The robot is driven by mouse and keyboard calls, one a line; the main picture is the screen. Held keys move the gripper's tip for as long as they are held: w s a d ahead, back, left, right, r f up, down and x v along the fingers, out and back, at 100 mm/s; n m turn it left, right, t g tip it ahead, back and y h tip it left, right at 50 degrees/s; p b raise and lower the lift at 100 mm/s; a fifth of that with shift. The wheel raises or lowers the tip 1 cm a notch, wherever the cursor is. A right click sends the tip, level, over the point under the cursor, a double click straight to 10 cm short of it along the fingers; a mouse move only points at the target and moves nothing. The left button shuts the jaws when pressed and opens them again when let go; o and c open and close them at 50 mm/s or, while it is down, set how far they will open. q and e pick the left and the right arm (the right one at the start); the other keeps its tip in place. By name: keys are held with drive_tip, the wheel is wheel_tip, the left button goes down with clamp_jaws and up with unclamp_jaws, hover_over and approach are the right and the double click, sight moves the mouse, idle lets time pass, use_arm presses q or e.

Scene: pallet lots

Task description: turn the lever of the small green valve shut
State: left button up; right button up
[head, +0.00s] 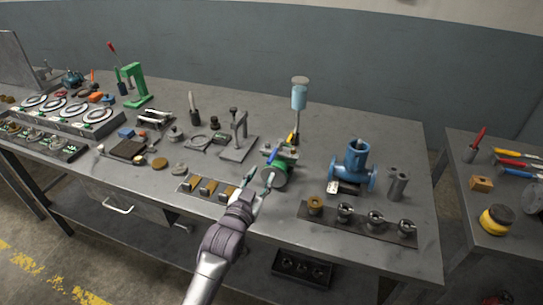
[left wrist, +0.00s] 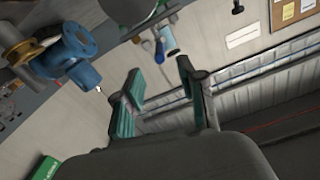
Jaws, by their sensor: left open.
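The small green valve (head: 281,178) stands on the workbench, right of its middle, in the head view. A blue lever handle (head: 272,156) sticks up at its upper left. My left gripper (head: 260,177) is open, just left of the valve body and below the lever in the picture. Its fingers look empty. I cannot tell whether a fingertip touches the valve. In the left wrist view the open fingers (left wrist: 158,88) have nothing between them. A green patch (left wrist: 45,168) shows at the lower left there; I cannot tell what it is. My right gripper is out of view.
A blue flanged valve body (head: 356,167) stands to the right. A light-blue cylinder on a post (head: 299,97) rises behind the green valve. A plate with brass blocks (head: 207,187) lies to the left. A dark strip with several fittings (head: 360,226) lies at front right.

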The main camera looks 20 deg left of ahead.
sight(276, 151)
use_arm(q)
drive_tip(key=w+p, duration=0.1)
drive_tip(key=w, duration=0.8)
drive_tip(key=shift+d, duration=0.2)
clamp_jaws()
